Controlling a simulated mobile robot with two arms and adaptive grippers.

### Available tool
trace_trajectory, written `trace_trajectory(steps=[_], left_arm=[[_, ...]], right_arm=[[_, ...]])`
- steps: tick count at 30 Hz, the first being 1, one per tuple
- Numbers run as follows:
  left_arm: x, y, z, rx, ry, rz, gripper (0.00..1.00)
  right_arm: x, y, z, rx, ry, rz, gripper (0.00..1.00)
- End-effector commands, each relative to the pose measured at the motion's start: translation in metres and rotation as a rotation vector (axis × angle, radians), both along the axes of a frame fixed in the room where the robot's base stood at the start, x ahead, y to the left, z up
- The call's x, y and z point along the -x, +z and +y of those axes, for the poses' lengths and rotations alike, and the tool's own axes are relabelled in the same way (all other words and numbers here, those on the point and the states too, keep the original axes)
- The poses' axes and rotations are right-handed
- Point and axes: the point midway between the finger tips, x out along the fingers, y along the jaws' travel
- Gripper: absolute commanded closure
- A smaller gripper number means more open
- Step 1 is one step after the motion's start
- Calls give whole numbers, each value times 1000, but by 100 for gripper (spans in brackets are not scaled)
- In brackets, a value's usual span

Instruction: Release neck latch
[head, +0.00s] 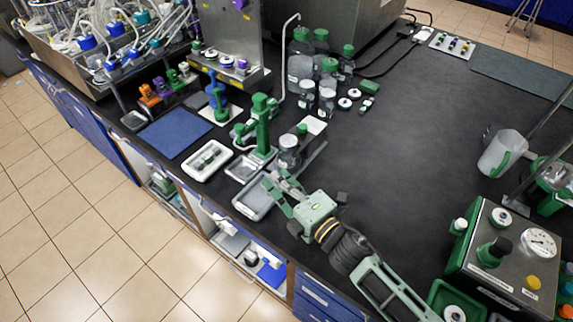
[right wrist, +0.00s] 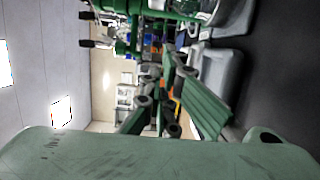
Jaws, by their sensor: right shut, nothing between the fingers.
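A green stand with a clamp-like head (head: 262,125) stands near the front edge of the black bench in the head view. I cannot make out which part is the neck latch. My right gripper (head: 270,190) is shut and empty, above the bench just in front of the jar and beside a grey tray (head: 252,198). Its fingers also show in the right wrist view (right wrist: 162,88), with green stand parts (right wrist: 135,25) beyond them at the top. My left gripper is not in view.
A white tray (head: 208,160) and a blue mat (head: 176,134) lie left of the stand. Green-capped bottles (head: 300,68) stand behind. A steel control box with a gauge (head: 505,250) is at the right. The middle of the bench (head: 410,130) is clear.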

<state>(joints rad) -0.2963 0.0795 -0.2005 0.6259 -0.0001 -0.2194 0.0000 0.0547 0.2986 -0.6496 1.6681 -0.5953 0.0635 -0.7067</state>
Motion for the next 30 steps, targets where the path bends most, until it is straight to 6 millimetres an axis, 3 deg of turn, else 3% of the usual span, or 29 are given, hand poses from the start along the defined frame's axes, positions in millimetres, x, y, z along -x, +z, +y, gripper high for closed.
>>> trace_trajectory(steps=[1,9,23,30], left_arm=[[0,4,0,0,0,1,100],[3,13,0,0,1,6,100],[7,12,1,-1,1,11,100],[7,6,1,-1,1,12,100]], right_arm=[[-8,3,7,-1,1,-2,100],[-35,1,-15,1,0,0,100],[-39,-1,-19,0,0,0,100],[-61,-1,-35,2,-1,-1,100]])
